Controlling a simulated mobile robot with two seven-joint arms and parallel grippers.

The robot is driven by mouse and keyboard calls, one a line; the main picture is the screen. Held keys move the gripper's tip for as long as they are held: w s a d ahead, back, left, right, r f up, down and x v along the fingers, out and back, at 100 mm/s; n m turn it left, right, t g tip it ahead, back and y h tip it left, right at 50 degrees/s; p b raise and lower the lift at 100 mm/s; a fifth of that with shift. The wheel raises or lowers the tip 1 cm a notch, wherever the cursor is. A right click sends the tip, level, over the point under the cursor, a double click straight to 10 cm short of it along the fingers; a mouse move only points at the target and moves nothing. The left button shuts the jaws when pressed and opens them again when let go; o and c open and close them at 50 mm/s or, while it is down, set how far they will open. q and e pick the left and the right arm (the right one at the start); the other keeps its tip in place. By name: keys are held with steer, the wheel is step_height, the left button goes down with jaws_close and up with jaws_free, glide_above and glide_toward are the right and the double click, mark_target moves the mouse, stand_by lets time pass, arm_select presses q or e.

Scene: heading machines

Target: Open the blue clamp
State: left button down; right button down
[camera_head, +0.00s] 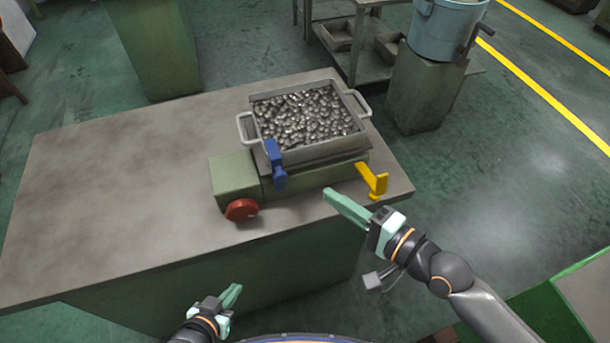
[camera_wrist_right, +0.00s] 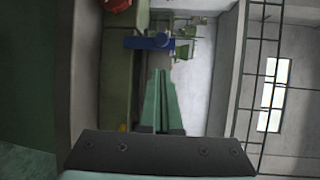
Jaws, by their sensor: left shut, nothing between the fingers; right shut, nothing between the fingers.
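The blue clamp (camera_head: 276,163) stands upright at the front of the green machine body (camera_head: 235,178), against the near wall of the metal tray. In the right wrist view the blue clamp (camera_wrist_right: 149,42) lies sideways beyond the fingertips. My right gripper (camera_head: 330,195) is shut and empty, in front of the machine near the yellow lever, apart from the clamp and to its right. Its closed fingers show in the right wrist view (camera_wrist_right: 160,75). My left gripper (camera_head: 237,288) is shut and empty, low in front of the table's near side.
A yellow lever (camera_head: 374,181) sticks out at the machine's right and a red knob (camera_head: 241,209) at its front left. A grey tray (camera_head: 316,152) full of small metal parts sits on top. The table's left part (camera_head: 100,190) is clear. A blue bucket (camera_head: 446,30) stands behind.

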mark_target(277, 171)
steer(key=b+x, duration=0.2)
steer(key=x, duration=0.8)
steer(key=shift+b, duration=0.35)
steer(key=shift+d, duration=0.1)
